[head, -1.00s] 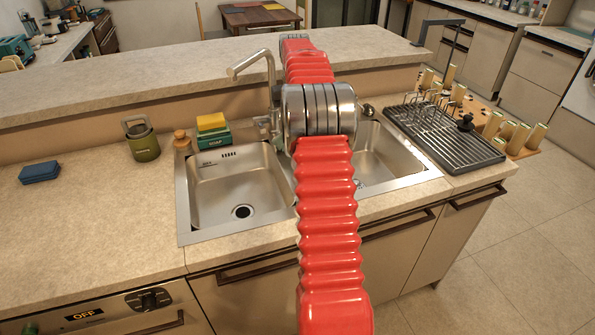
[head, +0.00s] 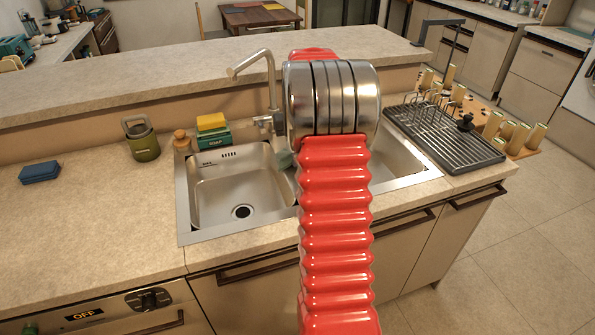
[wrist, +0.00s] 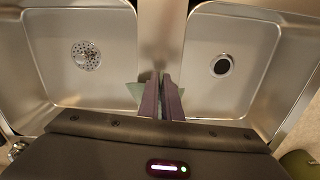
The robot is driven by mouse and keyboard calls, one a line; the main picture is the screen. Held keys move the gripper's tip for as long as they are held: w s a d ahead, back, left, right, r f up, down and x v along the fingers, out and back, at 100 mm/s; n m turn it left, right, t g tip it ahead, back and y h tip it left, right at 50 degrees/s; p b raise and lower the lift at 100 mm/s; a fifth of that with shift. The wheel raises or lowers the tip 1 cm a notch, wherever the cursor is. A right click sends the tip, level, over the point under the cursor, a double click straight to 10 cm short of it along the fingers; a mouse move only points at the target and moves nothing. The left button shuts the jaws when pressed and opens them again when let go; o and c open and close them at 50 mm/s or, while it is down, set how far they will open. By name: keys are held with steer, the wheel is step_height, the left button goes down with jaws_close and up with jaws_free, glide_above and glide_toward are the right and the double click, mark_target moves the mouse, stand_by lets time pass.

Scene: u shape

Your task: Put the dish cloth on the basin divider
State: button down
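The dish cloth (wrist: 133,91) is grey-green. In the wrist view small parts of it show on both sides of my gripper fingers. A bit of it (head: 285,160) seems to show beside my arm in the head view. My gripper (wrist: 162,90) has its two fingers close together on the cloth, over the basin divider (wrist: 162,40). The divider is the steel strip between the two basins. Most of the cloth is hidden by the fingers, and I cannot tell whether it touches the divider. In the head view my arm hides the gripper and divider.
The left basin (head: 215,195) has a dark drain; the other basin (wrist: 70,50) has a strainer. A faucet (head: 270,80) stands behind the sink. A soap box with a yellow sponge (head: 211,122), a green canister (head: 142,142) and a drying rack (head: 440,130) stand nearby.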

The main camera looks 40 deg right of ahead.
steer(key=shift+s+a+f, duration=0.6)
steer(key=shift+s+a, duration=0.05)
steer(key=shift+s, duration=0.2)
steer(key=shift+s+a+f, duration=0.55)
steer(key=shift+s+a, duration=0.1)
steer(key=shift+s, duration=0.15)
steer(key=c, duration=1.6)
jaws_free()
steer(key=shift+o, duration=0.2)
steer(key=shift+r, duration=0.1)
steer(key=shift+s+a+r+p, duration=0.15)
steer(key=shift+r+p, duration=0.4)
steer(key=shift+s+a+r, duration=0.15)
steer(key=shift+r, duration=0.3)
steer(key=shift+s+a+r, duration=0.1)
steer(key=shift+s+r, duration=0.05)
steer(key=shift+r, duration=0.3)
